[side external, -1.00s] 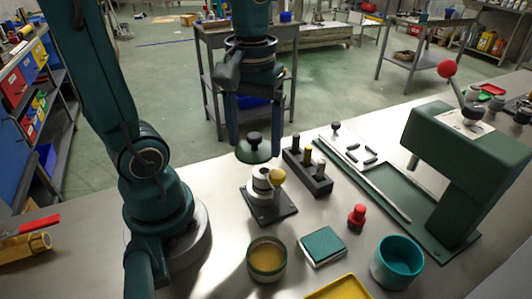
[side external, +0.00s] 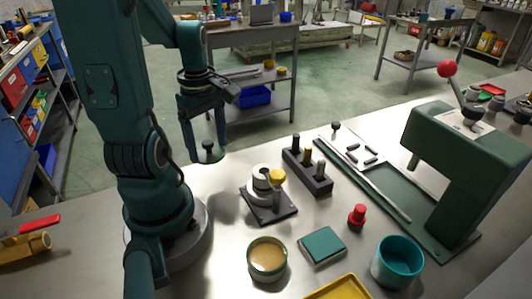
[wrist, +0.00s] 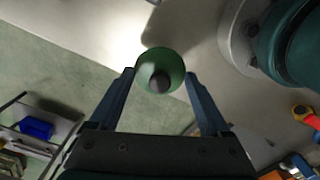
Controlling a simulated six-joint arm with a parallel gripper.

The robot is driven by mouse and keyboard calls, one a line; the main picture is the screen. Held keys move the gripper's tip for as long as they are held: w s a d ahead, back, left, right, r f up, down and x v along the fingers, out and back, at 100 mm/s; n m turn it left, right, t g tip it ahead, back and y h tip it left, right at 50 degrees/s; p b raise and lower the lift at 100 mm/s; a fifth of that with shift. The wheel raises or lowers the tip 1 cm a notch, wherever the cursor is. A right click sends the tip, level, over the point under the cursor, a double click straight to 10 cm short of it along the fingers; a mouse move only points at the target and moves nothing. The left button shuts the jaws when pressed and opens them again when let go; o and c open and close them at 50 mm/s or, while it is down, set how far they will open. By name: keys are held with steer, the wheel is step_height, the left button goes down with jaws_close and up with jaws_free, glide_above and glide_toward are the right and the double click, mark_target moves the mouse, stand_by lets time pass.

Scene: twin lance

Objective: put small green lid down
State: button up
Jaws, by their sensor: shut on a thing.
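The small green lid (wrist: 160,62) is a round green disc with a dark knob. In the wrist view it sits between the two fingertips of my gripper (wrist: 160,78), which is shut on it. In the side view my gripper (side external: 207,148) holds the lid (side external: 208,153) near the table's back edge, left of the white round fixture. The lid looks level with its knob up. Its height above the table is hard to tell.
A white cylindrical fixture with a yellow ball (side external: 277,175) stands on a dark plate right of the lid. Behind it is a dark block with pegs (side external: 308,172). A cup of tan stuff (side external: 267,255), a teal-topped pad (side external: 322,244) and a teal cup (side external: 398,262) stand in front.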

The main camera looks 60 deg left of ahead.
mark_target(210, 155)
steer(key=shift+f, duration=3.05)
steer(key=shift+f, duration=0.1)
steer(key=o, duration=1.2)
steer(key=shift+c, duration=0.2)
step_height(210, 155, up, 11)
steer(key=shift+r, duration=0.2)
steer(key=shift+w+d+r, duration=0.1)
steer(key=shift+r, duration=0.3)
steer(key=w+d+r+m+t, duration=0.1)
steer(key=d+m+t, duration=0.1)
steer(key=d+m, duration=0.6)
steer(key=w+d+r+m+t, duration=0.2)
steer(key=d+m, duration=0.6)
steer(key=m, duration=0.6)
steer(key=shift+w+d+m+t, duration=0.2)
steer(key=shift+w+m+t, duration=0.1)
steer(key=shift+t, duration=0.5)
